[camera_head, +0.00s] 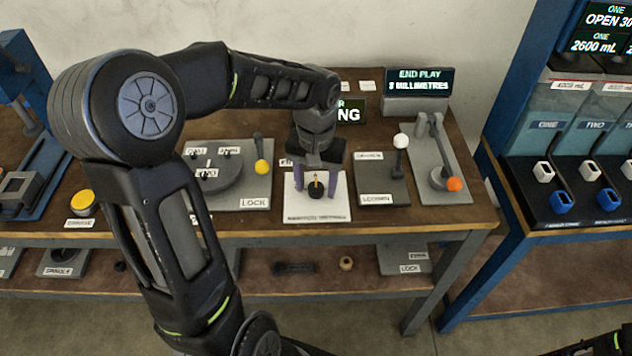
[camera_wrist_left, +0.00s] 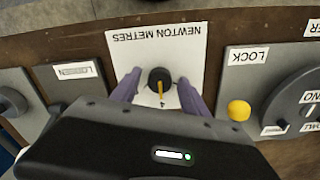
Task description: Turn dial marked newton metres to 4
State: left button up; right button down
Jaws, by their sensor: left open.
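The newton metres dial is a small black knob with a yellow pointer (camera_head: 316,190) on a white plate (camera_head: 299,209) near the front of the bench. In the left wrist view the knob (camera_wrist_left: 159,76) sits on the plate (camera_wrist_left: 185,47), whose NEWTON METRES label reads upside down. In the left wrist view the fingers (camera_wrist_left: 159,90) show gaps to the knob.
Left of the plate is a grey LOCK panel (camera_head: 257,187) with a yellow-knobbed lever (camera_head: 262,167). Right of it are a LOOSEN panel (camera_head: 382,185) with a white-knobbed lever (camera_head: 401,141) and an orange-knobbed lever (camera_head: 454,184). An END PLAY display (camera_head: 419,81) stands behind.

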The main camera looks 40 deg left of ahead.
aim_at(316, 186)
pick_arm(q)
notch_tip(316, 186, up, 8)
jog(key=shift+f, duration=0.1)
dwell(0.4)
dwell(0.5)
